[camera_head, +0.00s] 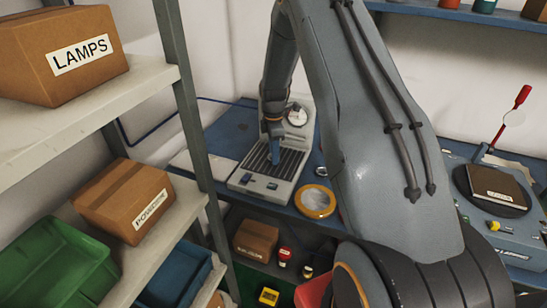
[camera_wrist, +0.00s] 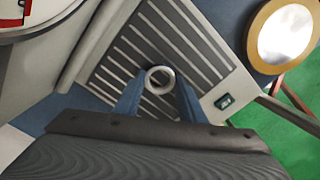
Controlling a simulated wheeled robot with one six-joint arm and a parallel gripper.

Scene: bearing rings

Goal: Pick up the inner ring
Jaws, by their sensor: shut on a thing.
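The inner ring (camera_wrist: 160,69) is a small pale metal ring, seen in the wrist view between the two blue fingers of my gripper (camera_wrist: 158,92). My gripper is shut on it, with one finger on each side. The ring is over the dark slotted plate (camera_wrist: 122,62) of a grey device; I cannot tell whether it touches the plate. In the head view my gripper (camera_head: 276,157) points down at the same device (camera_head: 240,183), and the ring cannot be made out there.
A brass-rimmed round piece with a pale centre (camera_head: 315,202) lies on the blue bench to the right of the device. A dial (camera_head: 297,115) stands at the device's back. Shelves with cartons (camera_head: 125,200) and a green bin (camera_head: 55,262) stand at the left.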

